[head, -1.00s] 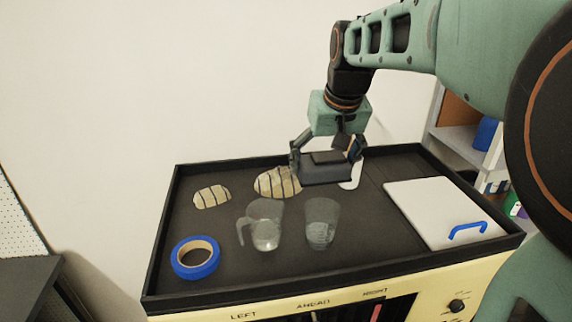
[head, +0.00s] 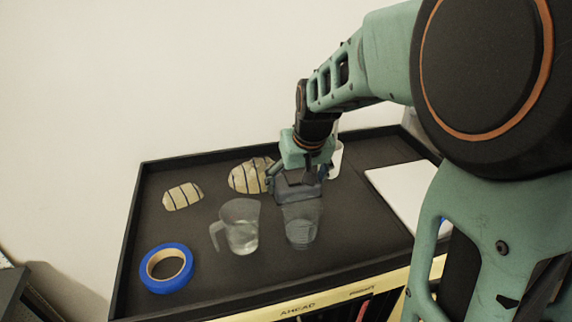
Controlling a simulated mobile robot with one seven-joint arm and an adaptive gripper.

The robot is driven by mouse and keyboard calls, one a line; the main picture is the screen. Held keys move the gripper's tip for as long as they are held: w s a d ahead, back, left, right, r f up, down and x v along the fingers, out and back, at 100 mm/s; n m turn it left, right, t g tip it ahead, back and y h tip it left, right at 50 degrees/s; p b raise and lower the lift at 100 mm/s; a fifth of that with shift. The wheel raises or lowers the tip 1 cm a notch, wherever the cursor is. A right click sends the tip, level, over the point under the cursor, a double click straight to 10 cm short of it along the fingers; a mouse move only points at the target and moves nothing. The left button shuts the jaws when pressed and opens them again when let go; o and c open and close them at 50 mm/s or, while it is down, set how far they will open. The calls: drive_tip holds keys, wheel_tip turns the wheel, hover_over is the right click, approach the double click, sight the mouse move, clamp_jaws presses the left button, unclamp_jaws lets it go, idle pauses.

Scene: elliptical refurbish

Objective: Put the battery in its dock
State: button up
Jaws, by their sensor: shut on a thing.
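My gripper (head: 296,182) is shut on a dark grey block (head: 298,193), which looks like the battery. It holds the block over the black tray top, behind a clear cup. The cup's rim overlaps the block's lower part, so I cannot tell whether the block touches the tray. The fingers are partly hidden by the block and the wrist. I cannot make out a dock in this view.
The tray top (head: 205,270) has a raised rim. It holds a clear cup (head: 302,232), a clear jug (head: 240,235), blue tape (head: 166,268), two striped tan lumps (head: 182,196) (head: 247,177), a white object (head: 335,160) and a white board (head: 400,192). My arm covers the right side.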

sight(299, 187)
drive_tip(key=shift+f, duration=2.85)
drive_tip(key=shift+f, duration=0.1)
drive_tip(key=o, duration=1.3)
drive_tip(key=shift+c, duration=0.2)
drive_tip(key=shift+o, duration=0.3)
drive_tip(key=p+v, duration=0.6)
drive_tip(key=v, duration=0.5)
drive_tip(key=shift+s+r, duration=0.1)
drive_tip(key=shift+r, duration=0.25)
drive_tip(key=b+x, duration=0.1)
drive_tip(key=b, duration=0.4)
drive_tip(key=shift+a+f, duration=0.1)
drive_tip(key=shift+f, duration=0.25)
drive_tip(key=b, duration=0.3)
drive_tip(key=shift+a+f, duration=0.1)
